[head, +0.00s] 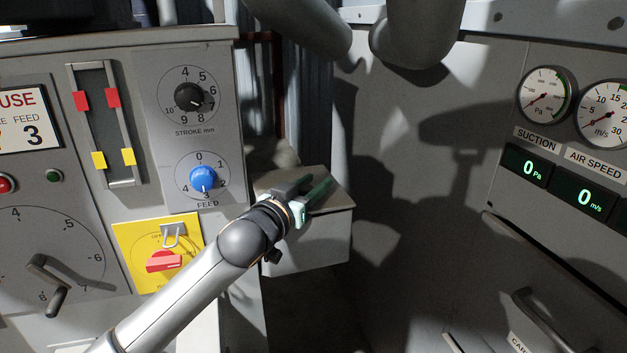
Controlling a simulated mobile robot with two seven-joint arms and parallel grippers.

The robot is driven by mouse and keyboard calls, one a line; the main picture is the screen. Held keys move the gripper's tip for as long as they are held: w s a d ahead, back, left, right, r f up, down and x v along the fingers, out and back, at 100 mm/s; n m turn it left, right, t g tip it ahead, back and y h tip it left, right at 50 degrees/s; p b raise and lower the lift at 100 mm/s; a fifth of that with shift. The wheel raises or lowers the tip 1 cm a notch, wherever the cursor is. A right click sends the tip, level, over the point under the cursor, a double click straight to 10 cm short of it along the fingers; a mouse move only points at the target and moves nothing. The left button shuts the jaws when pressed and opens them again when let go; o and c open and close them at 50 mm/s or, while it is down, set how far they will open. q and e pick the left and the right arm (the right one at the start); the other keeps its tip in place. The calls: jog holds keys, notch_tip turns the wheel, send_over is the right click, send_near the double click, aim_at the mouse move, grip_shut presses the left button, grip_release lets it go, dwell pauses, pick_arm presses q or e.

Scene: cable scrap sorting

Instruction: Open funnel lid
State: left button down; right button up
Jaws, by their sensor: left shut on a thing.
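The funnel lid (338,199) is the flat grey top of a pale box-like funnel (318,240), between the control panel and the large grey wall. It looks about level and lies down on the funnel. My left gripper (312,189) reaches in from the lower left, with its dark and green fingers over the lid. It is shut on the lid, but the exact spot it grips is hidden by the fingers. My right gripper is not in view.
The control panel with a blue feed knob (203,178), a black stroke knob (189,96) and a red switch on a yellow plate (163,262) stands close on the left. Gauges (546,95) are on the right. Thick grey pipes (415,35) hang above.

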pick_arm(q)
jog(key=shift+w+a+r+n+g+p, duration=0.1)
jog(key=shift+w+r+n+g+p, duration=0.15)
jog(key=shift+r+p, duration=0.75)
jog(key=shift+w+a+r+n+g+p, duration=0.15)
jog(key=shift+r+n+g+p, duration=0.3)
jog(key=shift+p, duration=1)
jog(key=shift+w+r+p, duration=0.15)
jog(key=shift+r+p, duration=0.1)
jog(key=shift+p, duration=0.05)
jog(key=shift+w+r+n+g+y, duration=0.3)
jog(key=shift+w+r+n+g, duration=0.1)
jog(key=shift+r+g, duration=0.15)
jog(key=shift+w+a+r+n+g, duration=0.2)
jog(key=shift+w+r+n+g, duration=0.2)
jog(key=shift+w+r+g, duration=0.25)
jog(key=shift+w+a+r+n+g, duration=0.2)
jog(key=shift+w+r+n+g, duration=0.2)
jog(key=shift+r, duration=0.3)
